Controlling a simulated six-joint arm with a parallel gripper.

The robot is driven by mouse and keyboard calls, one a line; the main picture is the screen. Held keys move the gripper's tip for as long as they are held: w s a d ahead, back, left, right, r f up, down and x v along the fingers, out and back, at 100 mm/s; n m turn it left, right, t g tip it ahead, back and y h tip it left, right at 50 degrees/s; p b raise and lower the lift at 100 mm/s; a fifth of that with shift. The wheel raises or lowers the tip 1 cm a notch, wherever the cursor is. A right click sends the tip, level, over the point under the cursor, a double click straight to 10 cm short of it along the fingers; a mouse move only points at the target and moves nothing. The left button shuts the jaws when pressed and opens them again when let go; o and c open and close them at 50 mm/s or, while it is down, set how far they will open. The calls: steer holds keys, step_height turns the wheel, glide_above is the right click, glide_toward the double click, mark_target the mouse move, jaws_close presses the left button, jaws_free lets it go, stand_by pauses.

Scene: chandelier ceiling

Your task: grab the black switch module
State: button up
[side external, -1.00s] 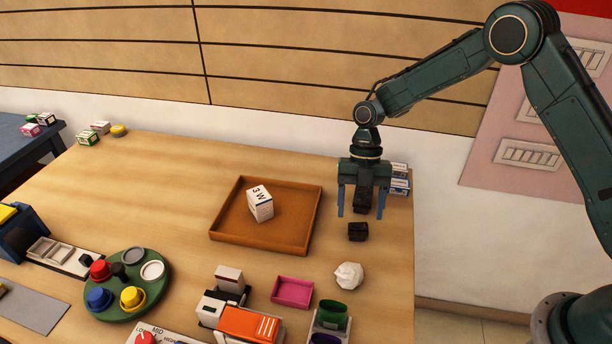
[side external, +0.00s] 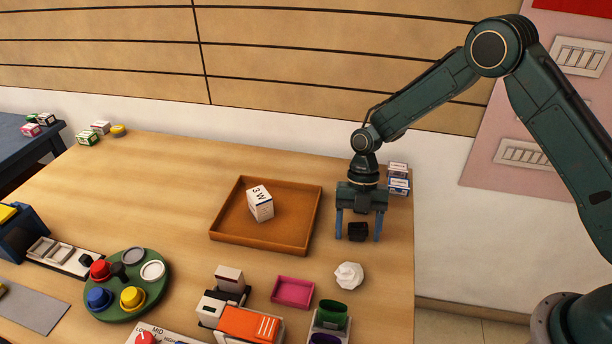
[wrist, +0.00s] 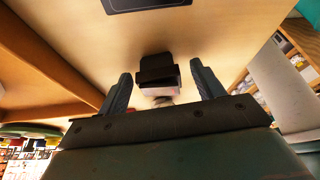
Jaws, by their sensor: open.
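The black switch module (side external: 358,232) is a small dark block on the wooden table, right of the brown tray. My gripper (side external: 359,238) is open and lowered over it, with one blue finger on each side of the module. In the wrist view, the dark module (wrist: 156,70) shows between the two spread fingers of my gripper (wrist: 162,82). I cannot tell whether either finger touches it.
A brown tray (side external: 226,240) holding a white box (side external: 260,204) is to the left. A crumpled white ball (side external: 348,275) and a pink tray (side external: 292,291) are in front. Small boxes (side external: 398,178) stand behind my gripper. The table's right edge is close.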

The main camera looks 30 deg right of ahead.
mark_target(359, 226)
stand_by(0.3)
steer(key=c, duration=1.1)
steer(key=shift+o, duration=0.2)
steer(key=shift+r, duration=0.15)
step_height(359, 226, up, 20)
stand_by(0.4)
